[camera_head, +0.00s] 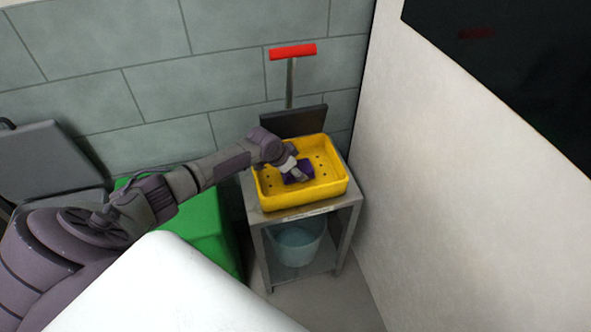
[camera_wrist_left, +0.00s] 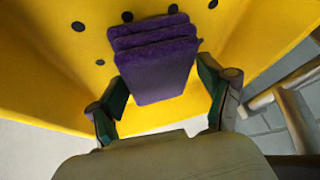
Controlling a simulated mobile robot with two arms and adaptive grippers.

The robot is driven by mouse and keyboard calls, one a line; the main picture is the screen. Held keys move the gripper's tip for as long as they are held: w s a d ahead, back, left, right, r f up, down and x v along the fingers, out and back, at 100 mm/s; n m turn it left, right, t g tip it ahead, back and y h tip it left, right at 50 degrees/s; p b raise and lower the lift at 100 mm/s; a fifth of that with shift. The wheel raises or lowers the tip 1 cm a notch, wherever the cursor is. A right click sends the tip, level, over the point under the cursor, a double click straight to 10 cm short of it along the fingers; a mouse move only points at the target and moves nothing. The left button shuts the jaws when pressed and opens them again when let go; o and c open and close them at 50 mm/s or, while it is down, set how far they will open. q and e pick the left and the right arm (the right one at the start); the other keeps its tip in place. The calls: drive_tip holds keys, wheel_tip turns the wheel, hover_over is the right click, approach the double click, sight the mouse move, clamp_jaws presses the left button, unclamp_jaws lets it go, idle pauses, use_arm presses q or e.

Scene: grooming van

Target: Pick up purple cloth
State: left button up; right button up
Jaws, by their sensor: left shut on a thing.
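The purple cloth (camera_head: 299,172) is a folded stack inside the yellow crate (camera_head: 318,193), which has holes in its floor. My left gripper (camera_head: 292,167) reaches down into the crate at the cloth. In the left wrist view the folded cloth (camera_wrist_left: 155,62) sits between the two fingers of my left gripper (camera_wrist_left: 160,100), which is shut on it. The yellow crate (camera_wrist_left: 270,25) fills the background there. I cannot tell whether the cloth still touches the crate floor. My right gripper is not in view.
The crate stands on a metal table (camera_head: 256,215) with a light blue bucket (camera_head: 296,246) on its lower shelf. A red-handled tool (camera_head: 292,52) stands behind the crate. A green box (camera_head: 205,228) is to the left. A white wall (camera_head: 450,170) is close on the right.

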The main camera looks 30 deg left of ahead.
sight(300, 164)
use_arm(q)
wheel_tip(300, 164, up, 3)
drive_tip(key=shift+r, duration=0.15)
drive_tip(key=d+r, duration=0.6)
drive_tip(key=d, duration=0.5)
drive_tip(key=shift+s+d+r, duration=0.25)
drive_tip(key=shift+d+r, duration=0.05)
drive_tip(key=shift+r, duration=0.05)
